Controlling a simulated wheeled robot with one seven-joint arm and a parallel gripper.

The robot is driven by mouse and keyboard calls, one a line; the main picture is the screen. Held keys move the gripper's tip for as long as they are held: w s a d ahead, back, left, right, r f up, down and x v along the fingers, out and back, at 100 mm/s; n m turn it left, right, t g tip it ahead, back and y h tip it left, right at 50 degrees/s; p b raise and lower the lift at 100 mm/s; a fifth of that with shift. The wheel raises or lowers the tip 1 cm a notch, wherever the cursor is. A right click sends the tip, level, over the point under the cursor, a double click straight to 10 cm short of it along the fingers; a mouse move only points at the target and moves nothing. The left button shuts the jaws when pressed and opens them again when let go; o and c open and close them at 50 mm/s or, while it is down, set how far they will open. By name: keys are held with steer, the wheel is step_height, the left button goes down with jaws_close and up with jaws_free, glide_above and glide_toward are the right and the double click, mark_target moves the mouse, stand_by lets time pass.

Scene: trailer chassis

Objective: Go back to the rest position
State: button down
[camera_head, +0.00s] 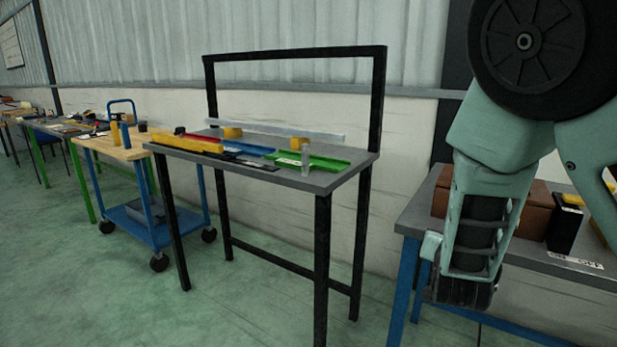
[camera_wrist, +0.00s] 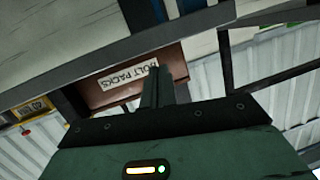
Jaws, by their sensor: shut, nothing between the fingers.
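My gripper (camera_wrist: 158,74) shows in the wrist view, with its two dark fingers together and nothing between them. Behind the fingertips, in the picture, is a brown box (camera_wrist: 117,92) with an upside-down white label reading "BOLT PACKS". I cannot tell the gap between fingers and box. In the head view, teal and black parts of my arm fill the upper right in front of the right-hand table; I cannot make out the fingers there.
A grey-topped table (camera_head: 413,217) with blue legs carries brown boxes (camera_head: 535,212) at right. A black-framed workbench (camera_head: 318,182) holds coloured trays and yellow parts. A blue trolley (camera_head: 128,225) stands left of it. Green floor (camera_head: 240,315) in front is clear.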

steer(key=s+a+f+n+g+y, duration=0.1)
steer(key=s+a+f+g+y, duration=0.15)
steer(key=a, duration=0.25)
steer(key=s+a+f+n+g+y, duration=0.1)
steer(key=s+a+y, duration=0.1)
steer(key=a+y, duration=0.15)
steer(key=s+a+r+n+g+y, duration=0.1)
steer(key=s+a+n+g+y, duration=0.1)
steer(key=s+a+n+g, duration=0.5)
steer(key=s+a+y, duration=0.2)
steer(key=s+a, duration=0.2)
steer(key=s, duration=0.6)
steer(key=s+d+r+n+g+h, duration=0.1)
steer(key=s+n+g, duration=0.15)
steer(key=s, duration=0.35)
steer(key=s+d+r+n+g+h, duration=0.1)
steer(key=s+d+r+n+h, duration=0.15)
steer(key=s, duration=0.35)
step_height(320, 180, up, 13)
steer(key=p, duration=1.4)
steer(key=shift+w+a+y, duration=0.15)
steer(key=shift+a+y, duration=0.2)
steer(key=shift+a, duration=0.1)
